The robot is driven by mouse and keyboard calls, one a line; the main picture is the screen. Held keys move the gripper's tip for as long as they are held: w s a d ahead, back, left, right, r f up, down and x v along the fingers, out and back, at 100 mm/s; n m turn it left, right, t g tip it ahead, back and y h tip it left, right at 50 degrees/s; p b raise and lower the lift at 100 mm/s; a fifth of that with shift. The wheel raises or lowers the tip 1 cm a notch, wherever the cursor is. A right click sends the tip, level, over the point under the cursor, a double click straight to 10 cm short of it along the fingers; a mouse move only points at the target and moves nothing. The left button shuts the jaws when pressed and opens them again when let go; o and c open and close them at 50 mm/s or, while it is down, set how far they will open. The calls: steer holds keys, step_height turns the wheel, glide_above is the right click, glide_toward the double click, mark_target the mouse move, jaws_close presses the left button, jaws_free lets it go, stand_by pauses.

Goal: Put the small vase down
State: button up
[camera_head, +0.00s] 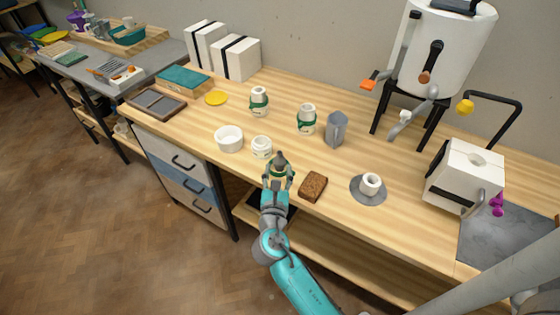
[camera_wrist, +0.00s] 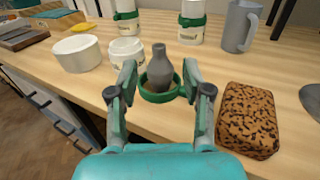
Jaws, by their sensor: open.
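The small vase (camera_wrist: 160,66) is dark grey with a narrow neck and stands upright. In the wrist view its lower part is inside or just behind a green ring-shaped rim (camera_wrist: 158,97), and I cannot tell which. In the head view the vase (camera_head: 280,159) shows just beyond my gripper (camera_head: 278,180), near the table's front edge. In the wrist view my gripper (camera_wrist: 160,82) is open, with one finger on each side of the vase and green rim. Gaps show between the fingers and the vase body. The vase's base is hidden.
A brown speckled sponge (camera_head: 313,186) lies close to the right of my gripper. A white jar (camera_head: 262,147) and white bowl (camera_head: 229,138) stand to the left. Two green-banded jars and a grey pitcher (camera_head: 336,129) stand behind. A small white cup (camera_head: 371,184) is on a grey disc farther right.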

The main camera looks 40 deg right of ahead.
mark_target(279, 155)
steer(key=x, duration=0.8)
steer(key=shift+f, duration=0.1)
jaws_close()
